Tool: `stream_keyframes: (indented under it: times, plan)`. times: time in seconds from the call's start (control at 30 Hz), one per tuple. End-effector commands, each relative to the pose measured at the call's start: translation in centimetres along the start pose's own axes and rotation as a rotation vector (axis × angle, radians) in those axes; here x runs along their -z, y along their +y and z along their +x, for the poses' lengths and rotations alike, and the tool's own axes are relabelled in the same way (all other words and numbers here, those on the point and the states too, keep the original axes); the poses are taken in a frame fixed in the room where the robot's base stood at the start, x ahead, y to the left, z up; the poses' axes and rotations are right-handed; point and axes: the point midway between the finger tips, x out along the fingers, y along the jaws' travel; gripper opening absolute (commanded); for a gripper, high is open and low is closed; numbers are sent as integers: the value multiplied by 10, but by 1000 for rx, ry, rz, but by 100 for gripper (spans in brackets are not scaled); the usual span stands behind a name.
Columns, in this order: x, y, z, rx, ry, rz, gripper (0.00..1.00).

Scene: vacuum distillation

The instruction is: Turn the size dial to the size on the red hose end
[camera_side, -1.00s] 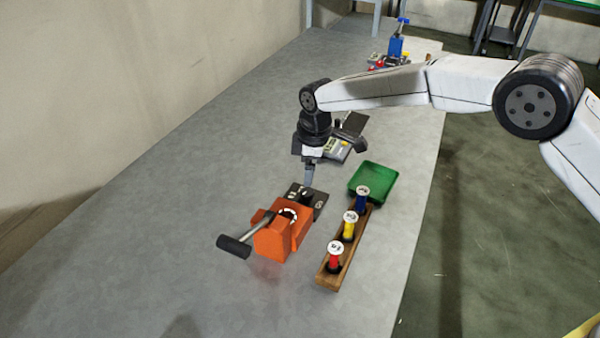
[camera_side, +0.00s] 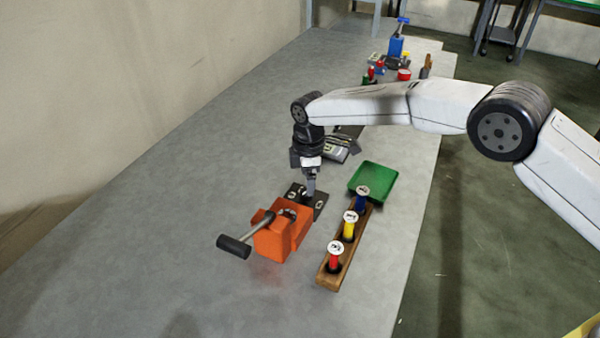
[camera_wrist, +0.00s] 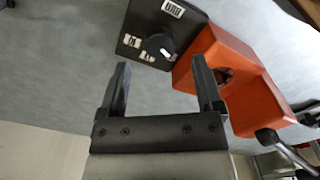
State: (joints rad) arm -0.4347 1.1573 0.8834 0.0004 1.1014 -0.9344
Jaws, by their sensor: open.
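The size dial is a round black knob (camera_wrist: 158,44) with a white mark, on a black plate (camera_wrist: 182,18) with white labels. In the side view the plate (camera_side: 318,203) lies just behind the orange device. My gripper (camera_side: 311,195) points down over the plate. In the wrist view my gripper (camera_wrist: 160,65) is open and empty, and the knob shows just beyond and between its fingertips. The red hose end (camera_side: 334,257) stands upright in a wooden rack (camera_side: 328,279); the marking on its white top is too small to read.
The orange device (camera_side: 271,242) with a dark-handled lever (camera_side: 234,246) sits close beside the plate. Yellow (camera_side: 349,227) and blue (camera_side: 362,197) hose ends share the rack. A green tray (camera_side: 372,180) lies behind. The table's left side is clear.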

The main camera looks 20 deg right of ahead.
Motion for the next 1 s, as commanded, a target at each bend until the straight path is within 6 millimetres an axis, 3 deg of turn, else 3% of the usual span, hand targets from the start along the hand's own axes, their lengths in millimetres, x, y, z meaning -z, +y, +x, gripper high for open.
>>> stream_keyframes:
  times: [0.3, 0.7, 0.77, 0.97, 1.0]
  plan:
    - [0, 0, 34, 1, 0, 0, 84]
    - [0, 0, 40, 0, 1, 0, 84]
    - [0, 0, 40, 0, 1, 0, 69]
    - [0, 0, 40, 0, 1, 0, 5]
    - [0, 0, 40, 0, 1, 0, 0]
